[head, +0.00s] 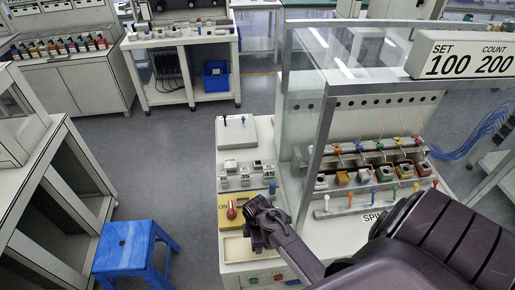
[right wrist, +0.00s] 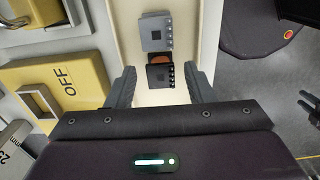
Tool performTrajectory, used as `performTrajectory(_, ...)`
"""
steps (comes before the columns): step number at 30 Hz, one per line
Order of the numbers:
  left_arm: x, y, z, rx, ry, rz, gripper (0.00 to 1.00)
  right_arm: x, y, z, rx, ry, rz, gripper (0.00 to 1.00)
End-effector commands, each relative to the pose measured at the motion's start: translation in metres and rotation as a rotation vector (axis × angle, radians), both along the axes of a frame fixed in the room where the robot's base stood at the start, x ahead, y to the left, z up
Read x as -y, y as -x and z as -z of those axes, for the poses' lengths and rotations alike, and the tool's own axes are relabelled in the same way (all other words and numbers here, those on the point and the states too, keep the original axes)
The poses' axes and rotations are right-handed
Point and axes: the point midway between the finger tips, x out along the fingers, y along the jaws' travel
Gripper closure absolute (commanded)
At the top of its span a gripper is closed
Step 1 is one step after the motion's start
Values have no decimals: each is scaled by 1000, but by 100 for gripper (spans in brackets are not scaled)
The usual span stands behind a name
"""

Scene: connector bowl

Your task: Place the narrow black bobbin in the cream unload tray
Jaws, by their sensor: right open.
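In the right wrist view, a black bobbin (right wrist: 160,80) with a copper-coloured band and small side pins lies over the cream tray surface. A grey face (right wrist: 157,34) with a dark square adjoins its far side; I cannot tell whether it is the same part. My right gripper (right wrist: 161,88) is open, one finger on each side of the black bobbin with gaps visible. The cream unload tray (right wrist: 189,97) surrounds them. In the head view, my right gripper (head: 258,226) is over the right end of the tray (head: 234,251), hiding the bobbin. My left gripper is out of view.
A yellow switch box (head: 223,217) with a red handle (head: 231,209) stands just behind the tray. Grey numbered blocks (head: 245,181) are farther back. A clear-walled frame (head: 318,155) with coloured pegs and wires stands to the right. A blue stool (head: 124,244) is at left.

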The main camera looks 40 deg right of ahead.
Motion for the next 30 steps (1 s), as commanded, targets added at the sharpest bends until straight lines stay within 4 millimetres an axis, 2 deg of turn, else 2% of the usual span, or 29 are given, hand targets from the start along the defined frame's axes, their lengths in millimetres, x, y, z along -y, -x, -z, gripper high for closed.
performTrajectory(4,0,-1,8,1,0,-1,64,0,0,-20,4,1,2,52)
performTrajectory(12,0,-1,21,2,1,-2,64,0,-1,-78,6,-1,2,52)
performTrajectory(16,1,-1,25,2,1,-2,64,0,0,-99,4,0,1,52)
performTrajectory(21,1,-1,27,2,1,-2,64,0,0,-112,1,0,1,52)
performTrajectory(30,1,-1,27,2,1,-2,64,0,0,-115,0,0,1,52)
